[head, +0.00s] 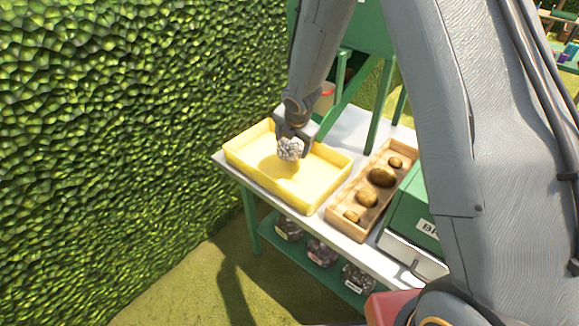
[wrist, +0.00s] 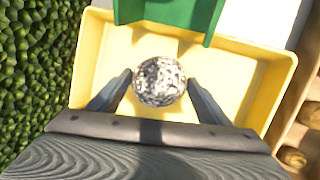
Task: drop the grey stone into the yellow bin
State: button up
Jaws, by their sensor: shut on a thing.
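The grey stone (head: 290,149) is a speckled, roundish lump held in my gripper (head: 291,140). The yellow bin (head: 318,196) is a shallow, open rectangular tray on the table, and its visible floor looks empty. My gripper is over the bin, with the stone above its floor and a shadow beneath. In the wrist view the stone (wrist: 159,82) sits between the two fingers (wrist: 158,86), with the yellow bin (wrist: 86,60) around it below. The exact height of the stone above the floor is hard to tell.
A wooden tray (head: 334,212) with several brown potato-like lumps stands right of the bin. A green box (head: 408,215) is farther right. A green frame (head: 345,95) rises behind the bin. A hedge (head: 110,120) fills the left. Jars stand on the lower shelf.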

jog(key=shift+r, duration=0.1)
jog(key=o, duration=1.7)
jog(key=shift+o, duration=1)
jog(key=p+v, duration=0.3)
jog(key=v, duration=0.4)
jog(key=shift+s+r+p, duration=0.2)
jog(key=shift+r+p, duration=0.1)
jog(key=shift+p, duration=0.1)
